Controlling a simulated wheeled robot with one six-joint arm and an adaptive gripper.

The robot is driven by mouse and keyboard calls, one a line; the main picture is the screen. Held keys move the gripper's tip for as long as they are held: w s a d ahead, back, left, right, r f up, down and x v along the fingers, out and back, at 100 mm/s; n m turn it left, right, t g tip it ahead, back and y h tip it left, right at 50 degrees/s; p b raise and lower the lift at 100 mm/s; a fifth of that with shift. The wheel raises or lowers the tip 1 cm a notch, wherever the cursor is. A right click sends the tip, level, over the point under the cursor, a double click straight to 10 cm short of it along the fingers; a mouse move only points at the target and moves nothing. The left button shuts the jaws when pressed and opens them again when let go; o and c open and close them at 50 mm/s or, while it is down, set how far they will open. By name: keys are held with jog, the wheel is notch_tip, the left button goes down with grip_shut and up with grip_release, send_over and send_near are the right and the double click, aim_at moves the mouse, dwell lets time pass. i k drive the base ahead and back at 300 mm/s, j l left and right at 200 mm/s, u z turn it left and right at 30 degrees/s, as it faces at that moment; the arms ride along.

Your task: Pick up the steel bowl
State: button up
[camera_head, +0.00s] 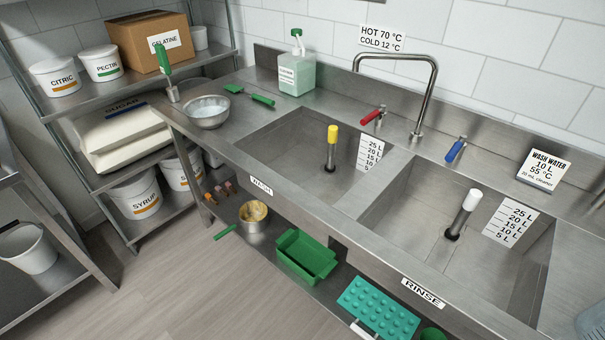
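A round steel bowl (207,117) stands upright on the steel counter, at the left end of the sink unit. Something pale and whitish shows inside it. A green-handled tool (162,62) stands upright just behind and to the left of the bowl. A green scraper or brush (250,95) lies on the counter to its right. My gripper is not in view.
The wash basin (290,150) and rinse basin (440,240) lie to the right. A green soap bottle (297,70) stands by the back wall. Shelves with a gelatine box (140,50) and tubs stand left. The lower shelf holds a green tray (306,257) and a teal mould (378,308).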

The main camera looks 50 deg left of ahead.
aim_at(205, 112)
jog(key=u, duration=1.35)
